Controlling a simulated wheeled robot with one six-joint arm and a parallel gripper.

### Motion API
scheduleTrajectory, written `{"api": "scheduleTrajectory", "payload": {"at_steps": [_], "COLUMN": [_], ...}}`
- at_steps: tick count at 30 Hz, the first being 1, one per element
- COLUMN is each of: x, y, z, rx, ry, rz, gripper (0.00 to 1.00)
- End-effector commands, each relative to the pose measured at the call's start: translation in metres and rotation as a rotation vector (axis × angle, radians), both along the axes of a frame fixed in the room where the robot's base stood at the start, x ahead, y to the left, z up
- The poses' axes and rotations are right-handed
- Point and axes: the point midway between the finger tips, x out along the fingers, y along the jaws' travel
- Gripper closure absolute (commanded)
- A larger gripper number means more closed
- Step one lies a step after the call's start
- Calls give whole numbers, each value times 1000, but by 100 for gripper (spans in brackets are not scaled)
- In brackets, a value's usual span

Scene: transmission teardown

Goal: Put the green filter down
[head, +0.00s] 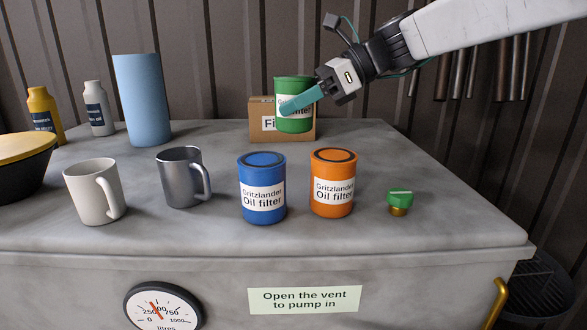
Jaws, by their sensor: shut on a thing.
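The green filter (293,123) is a green can with a white label. My gripper (298,100) is shut on it, with teal fingers across its label. It shows in front of a cardboard box (265,126) at the back of the grey tank top (380,150). The can's base appears above the surface, but I cannot tell the exact gap. The lower part of the box's label is partly hidden behind the can.
A blue oil filter (262,200) and an orange oil filter (333,190) stand in front. A green-topped brass cap (399,200) is right of them. A metal mug (183,177), a white mug (92,192) and a blue cylinder (141,100) stand left. The back right surface is clear.

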Motion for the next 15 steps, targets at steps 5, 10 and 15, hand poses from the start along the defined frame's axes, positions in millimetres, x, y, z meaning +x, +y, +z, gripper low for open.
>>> {"api": "scheduleTrajectory", "payload": {"at_steps": [5, 10, 15], "x": [-1, -1, 0], "y": [1, 2, 2], "z": [-27, -54, -67], "rx": [0, 1, 0], "ry": [5, 3, 2], "rz": [2, 3, 1], "gripper": [71, 71, 71]}}
